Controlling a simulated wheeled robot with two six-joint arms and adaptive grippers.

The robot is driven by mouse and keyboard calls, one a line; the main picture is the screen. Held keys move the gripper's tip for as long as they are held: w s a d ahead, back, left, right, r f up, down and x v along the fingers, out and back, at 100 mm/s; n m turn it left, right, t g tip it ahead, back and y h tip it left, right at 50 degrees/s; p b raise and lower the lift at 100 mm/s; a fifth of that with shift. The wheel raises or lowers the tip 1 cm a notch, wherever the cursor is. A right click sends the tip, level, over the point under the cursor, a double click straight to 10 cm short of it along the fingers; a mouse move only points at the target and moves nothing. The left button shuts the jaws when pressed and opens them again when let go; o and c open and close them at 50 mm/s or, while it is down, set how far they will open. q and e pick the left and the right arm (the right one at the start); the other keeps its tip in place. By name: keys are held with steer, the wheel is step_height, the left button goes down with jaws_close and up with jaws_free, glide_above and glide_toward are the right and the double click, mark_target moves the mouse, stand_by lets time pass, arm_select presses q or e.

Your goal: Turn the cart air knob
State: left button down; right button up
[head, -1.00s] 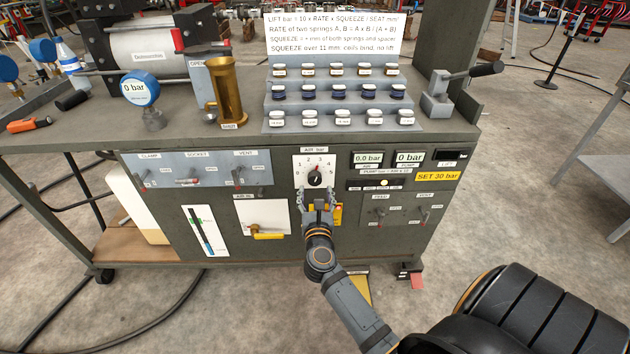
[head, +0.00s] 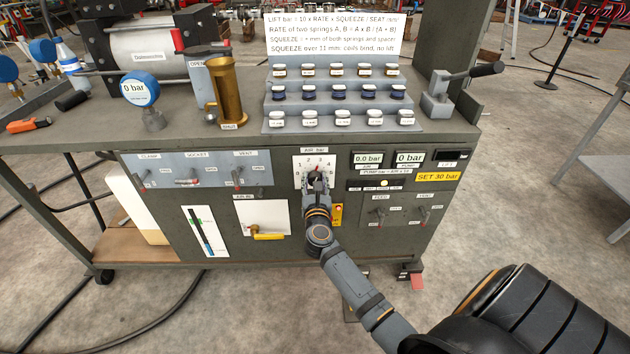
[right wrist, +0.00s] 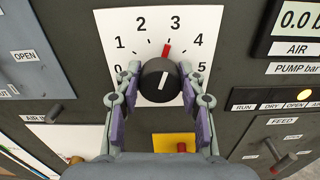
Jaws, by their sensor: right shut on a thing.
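The air knob (right wrist: 158,84) is a round black knob on a white dial plate (right wrist: 117,27) numbered from 0 to 5, in the right wrist view. In the head view the right gripper (head: 317,182) covers most of the knob below the AIR bar label (head: 314,150). My left gripper is not in view.
A 0.0 bar AIR display (head: 368,158) and a 0 bar PUMP display (head: 409,158) sit right of the dial. A yellow SET 30 bar label (head: 437,176) is beside them. Small levers (head: 378,212) stick out at lower right, and a yellow-handled valve (head: 267,235) at lower left.

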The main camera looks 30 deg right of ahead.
steer(key=shift+c, duration=0.9)
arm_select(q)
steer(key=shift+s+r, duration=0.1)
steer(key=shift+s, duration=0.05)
